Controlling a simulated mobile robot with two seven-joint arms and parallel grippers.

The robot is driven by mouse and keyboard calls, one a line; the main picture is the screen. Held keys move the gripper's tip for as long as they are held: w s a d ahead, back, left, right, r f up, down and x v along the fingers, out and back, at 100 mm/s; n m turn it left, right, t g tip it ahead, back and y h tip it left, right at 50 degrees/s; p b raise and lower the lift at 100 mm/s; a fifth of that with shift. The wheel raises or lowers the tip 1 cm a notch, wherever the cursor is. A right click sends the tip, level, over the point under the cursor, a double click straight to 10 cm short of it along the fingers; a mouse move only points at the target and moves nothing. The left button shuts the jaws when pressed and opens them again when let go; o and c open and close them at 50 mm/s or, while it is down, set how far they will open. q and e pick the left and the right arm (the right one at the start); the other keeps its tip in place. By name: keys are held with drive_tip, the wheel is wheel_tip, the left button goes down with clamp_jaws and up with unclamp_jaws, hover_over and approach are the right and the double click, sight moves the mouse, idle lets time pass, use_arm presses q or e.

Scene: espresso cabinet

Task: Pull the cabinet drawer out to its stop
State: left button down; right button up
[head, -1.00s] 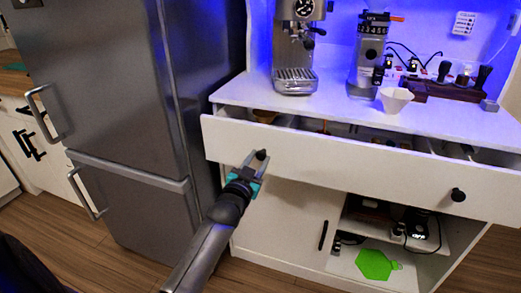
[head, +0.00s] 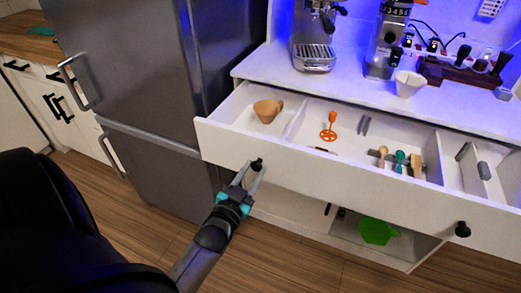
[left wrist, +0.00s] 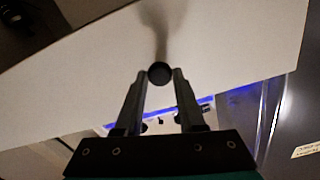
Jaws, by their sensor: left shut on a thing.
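The white cabinet drawer (head: 330,192) stands well out from the cabinet, so its compartments show from above. It has two round black knobs on its front. My left gripper (head: 252,172) is shut on the left knob (head: 257,163); in the left wrist view the two fingers (left wrist: 158,82) sit on either side of the knob (left wrist: 160,72). The right knob (head: 462,229) is free. My right gripper is not in view.
The drawer holds a tan cup (head: 267,110), an orange tool (head: 329,128) and several brushes (head: 399,160). An espresso machine (head: 314,40), a grinder (head: 386,40) and a white cup (head: 409,83) stand on the counter. A steel fridge (head: 140,75) stands close on the left. A black chair-like shape (head: 50,220) fills the lower left.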

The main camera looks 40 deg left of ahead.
use_arm(q)
drive_tip(key=p+v, duration=0.2)
drive_tip(key=v, duration=0.5)
drive_tip(key=shift+s+f, duration=0.2)
drive_tip(key=shift+s, duration=0.2)
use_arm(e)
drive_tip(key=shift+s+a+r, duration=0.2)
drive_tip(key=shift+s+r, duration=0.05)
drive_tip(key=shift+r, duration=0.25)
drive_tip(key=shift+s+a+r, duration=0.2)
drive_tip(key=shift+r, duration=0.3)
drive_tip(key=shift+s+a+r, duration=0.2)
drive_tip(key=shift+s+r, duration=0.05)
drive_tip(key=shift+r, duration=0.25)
use_arm(q)
drive_tip(key=shift+d, duration=0.15)
drive_tip(key=c, duration=0.9)
unclamp_jaws()
drive_tip(key=shift+o, duration=0.8)
drive_tip(key=shift+s+r, duration=0.1)
drive_tip(key=shift+s, duration=0.05)
drive_tip(key=shift+o, duration=1.2)
drive_tip(key=shift+r, duration=0.1)
drive_tip(key=shift+p, duration=0.3)
drive_tip(key=p+v, duration=0.1)
drive_tip(key=v, duration=1.4)
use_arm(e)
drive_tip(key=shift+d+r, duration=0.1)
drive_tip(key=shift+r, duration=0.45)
